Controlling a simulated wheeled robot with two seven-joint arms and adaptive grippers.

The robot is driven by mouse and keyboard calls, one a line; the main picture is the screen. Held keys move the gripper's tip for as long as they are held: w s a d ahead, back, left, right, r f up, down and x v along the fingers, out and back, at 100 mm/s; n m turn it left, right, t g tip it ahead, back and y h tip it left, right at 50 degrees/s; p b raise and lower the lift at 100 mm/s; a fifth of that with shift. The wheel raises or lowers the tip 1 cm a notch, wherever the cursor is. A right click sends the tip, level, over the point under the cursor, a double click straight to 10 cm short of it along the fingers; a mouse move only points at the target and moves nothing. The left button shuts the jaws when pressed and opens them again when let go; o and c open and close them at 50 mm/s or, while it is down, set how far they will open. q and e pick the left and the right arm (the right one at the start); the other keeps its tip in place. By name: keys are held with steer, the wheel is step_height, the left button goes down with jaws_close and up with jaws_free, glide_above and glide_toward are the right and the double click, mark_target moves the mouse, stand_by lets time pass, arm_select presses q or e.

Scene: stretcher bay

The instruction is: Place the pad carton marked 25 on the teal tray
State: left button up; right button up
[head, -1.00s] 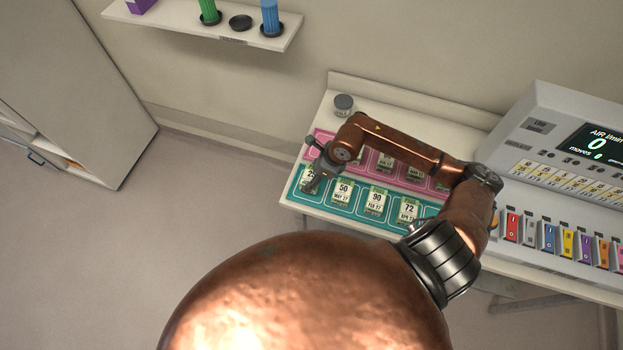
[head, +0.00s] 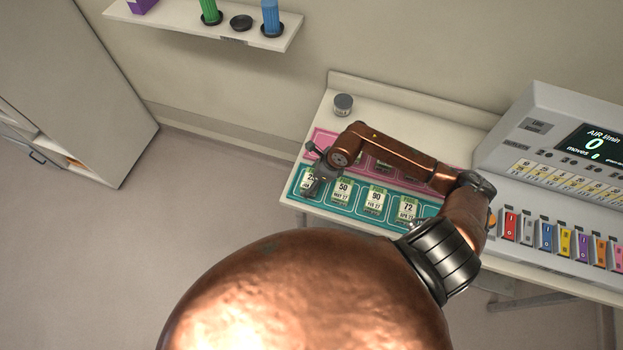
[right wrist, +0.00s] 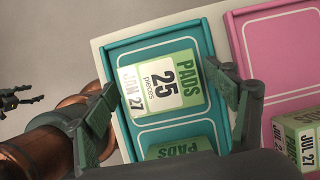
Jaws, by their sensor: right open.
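The pad carton marked 25 (head: 309,178), white and green with JAN 27 on it, stands at the left end of the teal tray (head: 295,192). In the right wrist view, the carton (right wrist: 160,86) lies inside a white-outlined slot of the teal tray (right wrist: 143,53). My right gripper (head: 314,184) is open over this carton and partly hides it in the head view. In the right wrist view its fingers (right wrist: 166,84) flank the carton, with a visible gap on the left. A dark jaw-like part, seemingly my left gripper (right wrist: 16,97), shows small at the far left.
Cartons marked 50 (head: 343,191), 90 (head: 375,201) and 72 (head: 407,209) stand along the teal tray. The pink tray (head: 322,138) lies behind, partly hidden by my arm. A grey-lidded jar (head: 343,105) stands behind it. A control console (head: 516,128) is at the right.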

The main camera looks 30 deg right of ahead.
steer(key=shift+r, duration=0.2)
steer(key=shift+s+d+r, duration=0.1)
steer(key=shift+d+r, duration=0.1)
steer(key=shift+r, duration=0.1)
steer(key=b+v, duration=0.2)
steer(key=v, duration=0.9)
